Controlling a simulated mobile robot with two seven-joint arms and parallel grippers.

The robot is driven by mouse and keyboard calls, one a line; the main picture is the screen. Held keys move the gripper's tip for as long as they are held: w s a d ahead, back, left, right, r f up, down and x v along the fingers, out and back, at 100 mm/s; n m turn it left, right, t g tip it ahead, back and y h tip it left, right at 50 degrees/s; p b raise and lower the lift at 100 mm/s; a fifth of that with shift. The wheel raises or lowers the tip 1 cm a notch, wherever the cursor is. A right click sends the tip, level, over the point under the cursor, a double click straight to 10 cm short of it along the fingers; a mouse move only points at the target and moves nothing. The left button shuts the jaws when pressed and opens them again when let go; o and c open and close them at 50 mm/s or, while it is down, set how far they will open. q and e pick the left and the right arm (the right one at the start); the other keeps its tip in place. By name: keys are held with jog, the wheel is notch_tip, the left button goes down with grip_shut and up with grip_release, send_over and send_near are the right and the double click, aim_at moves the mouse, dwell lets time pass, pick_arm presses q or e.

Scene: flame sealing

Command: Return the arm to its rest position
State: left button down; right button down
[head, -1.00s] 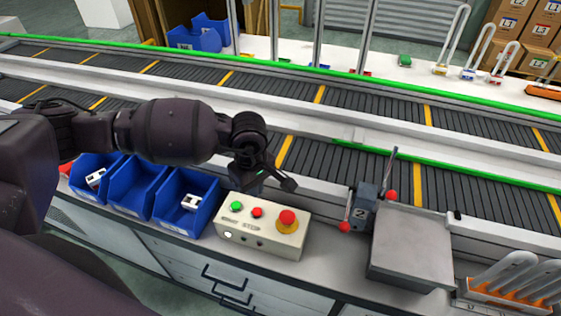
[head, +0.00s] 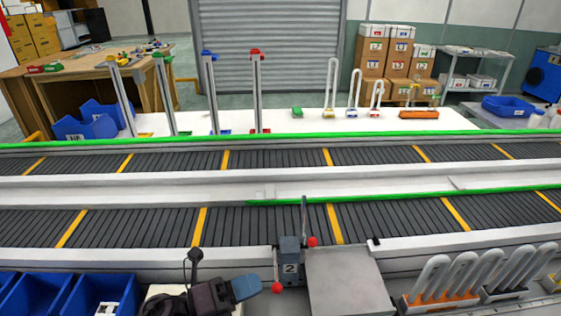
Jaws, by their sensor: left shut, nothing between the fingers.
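My left gripper (head: 262,287) shows at the bottom of the head view, over the right part of the control box (head: 165,291). It is shut with nothing in it. Its tip is just left of the red ball on the lever of the grey device marked 2 (head: 290,262); I cannot tell whether they touch. The arm and gripper hide most of the control box and its buttons. My right gripper is not in view.
Blue bins (head: 38,296) stand at the lower left, one with a white part. A grey plate (head: 345,284) and a rack of white loops (head: 440,280) are at the right. Two conveyors (head: 270,226) run across behind. Four-coloured posts stand beyond them.

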pick_arm(q)
jog(key=a+f+n+t+y, duration=0.2)
jog(key=a+n+t+y, duration=0.1)
jog(key=n, duration=0.4)
jog(key=a+f+n+t+y, duration=0.3)
jog(key=a+n+y, duration=0.1)
jog(key=n, duration=0.3)
jog(key=w+a+f+n+t+y, duration=0.1)
jog(key=a+n+t+y, duration=0.3)
jog(key=n, duration=0.4)
jog(key=shift+w+a+f+y, duration=0.1)
jog(key=shift+a+f+y, duration=0.2)
jog(key=shift+a+f, duration=0.3)
jog(key=s+a+f+n+g+y, duration=0.5)
jog(key=s+a+f+n, duration=0.4)
jog(key=s+f+n, duration=0.2)
jog(key=shift+a+f+n+y, duration=0.4)
jog(key=shift+f+n+y, duration=0.45)
jog(key=shift+n, duration=0.25)
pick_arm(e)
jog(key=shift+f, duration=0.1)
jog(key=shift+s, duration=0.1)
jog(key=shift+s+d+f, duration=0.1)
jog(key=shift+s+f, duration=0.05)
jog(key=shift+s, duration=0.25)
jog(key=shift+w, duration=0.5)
